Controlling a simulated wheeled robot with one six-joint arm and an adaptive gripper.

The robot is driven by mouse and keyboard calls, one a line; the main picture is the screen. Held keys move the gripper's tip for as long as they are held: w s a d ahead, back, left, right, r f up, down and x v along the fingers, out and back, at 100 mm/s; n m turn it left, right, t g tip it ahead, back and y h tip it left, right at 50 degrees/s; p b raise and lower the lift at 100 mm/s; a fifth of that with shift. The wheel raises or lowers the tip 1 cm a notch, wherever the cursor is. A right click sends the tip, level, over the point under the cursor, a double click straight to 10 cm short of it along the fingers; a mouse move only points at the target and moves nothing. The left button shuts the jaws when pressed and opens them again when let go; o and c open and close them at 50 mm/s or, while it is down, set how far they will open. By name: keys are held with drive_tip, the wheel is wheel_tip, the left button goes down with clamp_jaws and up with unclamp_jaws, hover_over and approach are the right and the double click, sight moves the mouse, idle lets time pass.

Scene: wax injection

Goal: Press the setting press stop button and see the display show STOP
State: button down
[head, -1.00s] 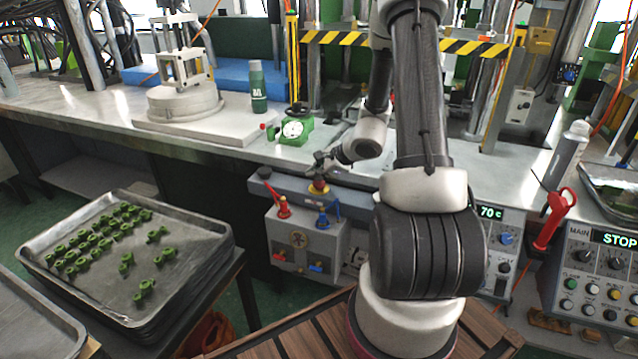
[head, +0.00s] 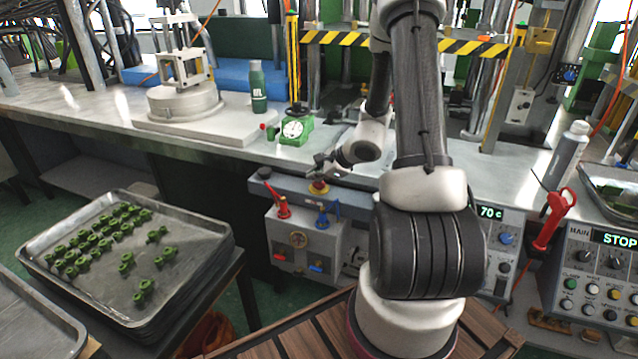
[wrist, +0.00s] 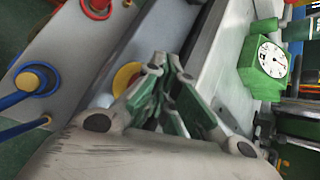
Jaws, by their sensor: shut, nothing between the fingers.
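A yellow-ringed button with a red top (head: 318,187) sits on the grey ledge of the press's front unit. My gripper (head: 321,168) is shut and empty, just above this button in the head view; I cannot tell whether it touches. In the wrist view the shut fingers (wrist: 168,72) partly cover a yellow disc (wrist: 126,78), which appears to be the button's ring; its top is hidden. The display (head: 616,239) on the right control panel, marked MAIN, reads STOP. Another display (head: 491,212) beside my arm reads 70 c.
Red (head: 283,208) and blue (head: 323,218) valve handles stand just in front of the ledge. A green dial gauge (head: 294,129) and a green bottle (head: 258,86) stand on the bench behind. A tray (head: 190,262) of green parts is at left.

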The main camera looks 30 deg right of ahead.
sight(317, 184)
drive_tip(key=shift+f, duration=0.2)
idle(0.5)
drive_tip(key=shift+r, duration=0.95)
drive_tip(key=shift+r, duration=2.5)
